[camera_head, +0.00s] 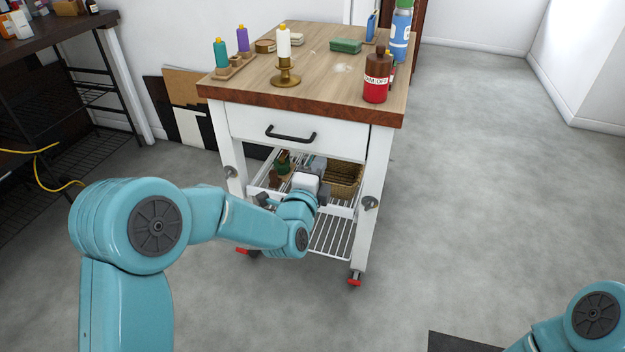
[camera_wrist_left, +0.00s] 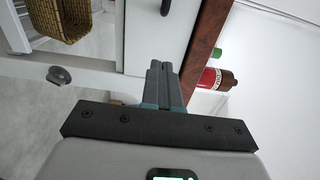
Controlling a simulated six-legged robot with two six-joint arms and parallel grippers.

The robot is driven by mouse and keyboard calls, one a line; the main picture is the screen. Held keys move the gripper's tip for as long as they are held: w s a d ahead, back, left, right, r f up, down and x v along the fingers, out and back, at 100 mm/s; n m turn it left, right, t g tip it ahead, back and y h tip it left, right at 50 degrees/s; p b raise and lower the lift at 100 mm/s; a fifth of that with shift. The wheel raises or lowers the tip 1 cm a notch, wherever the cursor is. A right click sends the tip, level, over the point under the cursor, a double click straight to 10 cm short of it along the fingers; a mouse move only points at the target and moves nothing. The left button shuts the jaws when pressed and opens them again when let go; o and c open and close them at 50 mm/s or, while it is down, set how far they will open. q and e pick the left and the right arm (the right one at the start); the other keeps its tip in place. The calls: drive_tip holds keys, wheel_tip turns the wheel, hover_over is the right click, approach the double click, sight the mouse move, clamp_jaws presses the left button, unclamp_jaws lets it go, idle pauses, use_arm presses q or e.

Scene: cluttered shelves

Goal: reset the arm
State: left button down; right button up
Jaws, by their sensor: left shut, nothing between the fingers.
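My left arm (camera_head: 250,228) reaches in from the left toward the front of a white cart. Its gripper is at the far end of the arm, in front of the cart's lower shelf, and is largely hidden behind my wrist in the head view. In the left wrist view the left gripper's fingers (camera_wrist_left: 163,85) are together with nothing between them. They point toward the cart's front and show against its white drawer face (camera_wrist_left: 160,40). Part of my right arm (camera_head: 590,318) shows at the lower right of the head view; its gripper is out of the picture.
The cart's wooden top (camera_head: 325,65) holds a brass candlestick (camera_head: 287,75), a brown-and-red bottle (camera_head: 377,75), a blue bottle (camera_head: 400,30) and a green box (camera_head: 346,45). A wicker basket (camera_head: 345,178) sits on the lower shelf. A dark shelf (camera_head: 60,38) stands left. Floor at right is clear.

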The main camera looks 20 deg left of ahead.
use_arm(q)
drive_tip(key=s+a+f+n+g, duration=0.15)
drive_tip(key=s+f, duration=0.25)
drive_tip(key=f, duration=0.4)
drive_tip(key=s+a+f+g, duration=0.2)
drive_tip(key=s+f+g, duration=0.15)
drive_tip(key=f, duration=0.45)
drive_tip(key=s+d+f+n+g+h, duration=0.3)
drive_tip(key=s+f+n+g, duration=0.55)
drive_tip(key=s+f, duration=0.95)
drive_tip(key=s+d+n+g, duration=0.3)
drive_tip(key=s+n+g, duration=0.1)
drive_tip(key=s+n, duration=0.65)
wheel_tip(320, 180, up, 26)
drive_tip(key=p, duration=2.6)
drive_tip(key=shift+r, duration=0.2)
drive_tip(key=shift+w, duration=0.1)
